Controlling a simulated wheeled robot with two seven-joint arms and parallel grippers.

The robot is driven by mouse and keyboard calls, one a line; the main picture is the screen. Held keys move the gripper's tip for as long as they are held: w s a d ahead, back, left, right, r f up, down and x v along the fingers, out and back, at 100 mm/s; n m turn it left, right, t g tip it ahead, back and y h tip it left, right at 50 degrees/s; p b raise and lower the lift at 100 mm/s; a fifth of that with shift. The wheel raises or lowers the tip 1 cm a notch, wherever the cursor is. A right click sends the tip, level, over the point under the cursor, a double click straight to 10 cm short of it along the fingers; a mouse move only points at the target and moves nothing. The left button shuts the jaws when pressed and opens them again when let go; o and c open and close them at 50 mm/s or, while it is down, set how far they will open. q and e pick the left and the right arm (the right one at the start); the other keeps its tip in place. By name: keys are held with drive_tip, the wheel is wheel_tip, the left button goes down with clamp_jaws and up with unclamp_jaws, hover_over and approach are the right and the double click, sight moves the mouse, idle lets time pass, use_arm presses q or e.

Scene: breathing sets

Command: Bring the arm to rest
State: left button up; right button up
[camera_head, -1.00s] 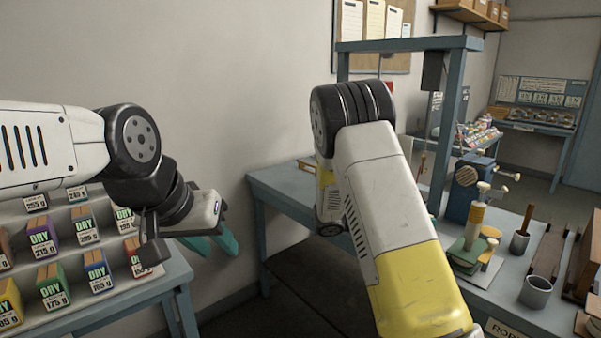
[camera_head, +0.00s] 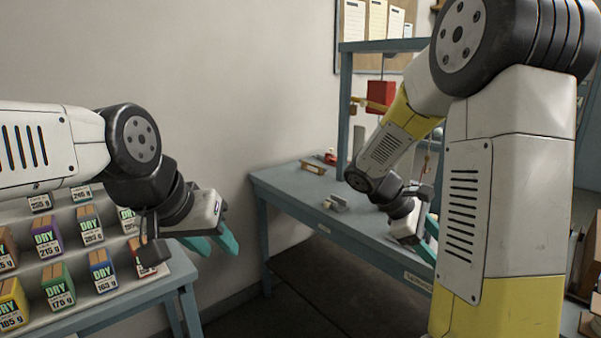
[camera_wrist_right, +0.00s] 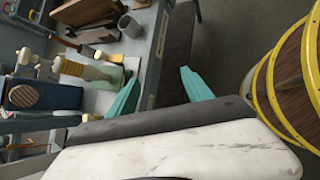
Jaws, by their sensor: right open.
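My left gripper (camera_head: 217,241) hangs at the left in the head view, in front of the wall and beside the shelf of boxes. Its teal fingers stand apart with nothing between them. My right arm fills the right of the head view. My right gripper (camera_head: 428,241) shows beyond it, by the front edge of the far table (camera_head: 280,180). In the right wrist view the teal fingers of the right gripper (camera_wrist_right: 160,90) are wide apart and empty, with floor and the table edge behind them.
A stepped rack (camera_head: 95,290) with several small boxes stands at the left. A red block (camera_head: 381,96) shows at the blue frame. The right wrist view shows a grey cup (camera_wrist_right: 131,26) on the bench and a yellow-hooped wooden barrel (camera_wrist_right: 290,80) at the right.

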drive_tip(key=s+a+r+m+t+y, duration=0.3)
drive_tip(key=s+a+r+m+y, duration=0.1)
drive_tip(key=a, duration=0.4)
drive_tip(key=s+a+r+m+t+y, duration=0.4)
drive_tip(key=s+a+r+m+y, duration=0.1)
drive_tip(key=s+a+m+y, duration=0.1)
drive_tip(key=shift+s+a+r+m+y, duration=0.3)
drive_tip(key=shift+s+a+y, duration=0.2)
drive_tip(key=shift+s+a, duration=0.5)
drive_tip(key=shift+s+d, duration=0.1)
drive_tip(key=shift+d, duration=0.1)
